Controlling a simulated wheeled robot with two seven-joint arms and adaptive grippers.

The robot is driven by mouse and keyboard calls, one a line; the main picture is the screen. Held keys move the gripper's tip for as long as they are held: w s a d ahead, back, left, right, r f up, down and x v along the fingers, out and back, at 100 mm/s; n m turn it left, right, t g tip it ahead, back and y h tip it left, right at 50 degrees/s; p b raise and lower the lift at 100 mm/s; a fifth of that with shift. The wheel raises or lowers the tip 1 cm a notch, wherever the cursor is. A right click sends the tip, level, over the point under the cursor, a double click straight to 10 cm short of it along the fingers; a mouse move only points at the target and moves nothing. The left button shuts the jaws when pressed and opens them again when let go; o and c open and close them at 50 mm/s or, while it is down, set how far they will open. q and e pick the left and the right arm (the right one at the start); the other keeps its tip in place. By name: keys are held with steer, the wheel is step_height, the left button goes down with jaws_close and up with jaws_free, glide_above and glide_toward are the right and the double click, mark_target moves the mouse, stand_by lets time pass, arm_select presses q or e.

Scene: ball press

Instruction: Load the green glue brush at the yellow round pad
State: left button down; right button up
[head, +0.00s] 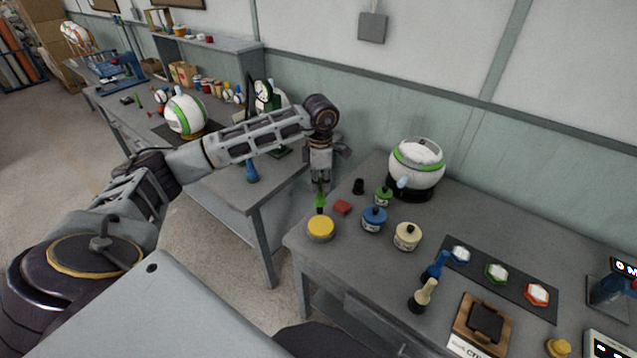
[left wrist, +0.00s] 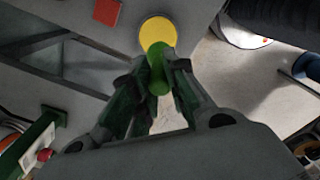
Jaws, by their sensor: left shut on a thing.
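The yellow round pad (head: 320,227) sits near the left front corner of the right-hand table; it also shows in the left wrist view (left wrist: 158,33). My left gripper (head: 320,183) points down and is shut on the green glue brush (head: 320,199). In the left wrist view the brush (left wrist: 158,72) stands between the fingertips, its far end overlapping the pad's near edge. In the head view the brush looks upright, at the pad's far side. I cannot tell whether its tip touches the pad. My right gripper is not in view.
A red block (head: 342,207) lies just right of the pad. Blue (head: 437,266) and cream (head: 424,295) brushes stand nearer. A white ball (head: 416,168) with a green band sits at the back.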

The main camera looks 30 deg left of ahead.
arm_select(q)
steer(key=shift+w, duration=0.15)
steer(key=shift+w+a+f+m, duration=0.1)
steer(key=shift+w+f+m, duration=0.1)
steer(key=shift+m, duration=0.2)
steer(key=shift+r+m, duration=0.1)
steer(key=shift+m, duration=0.2)
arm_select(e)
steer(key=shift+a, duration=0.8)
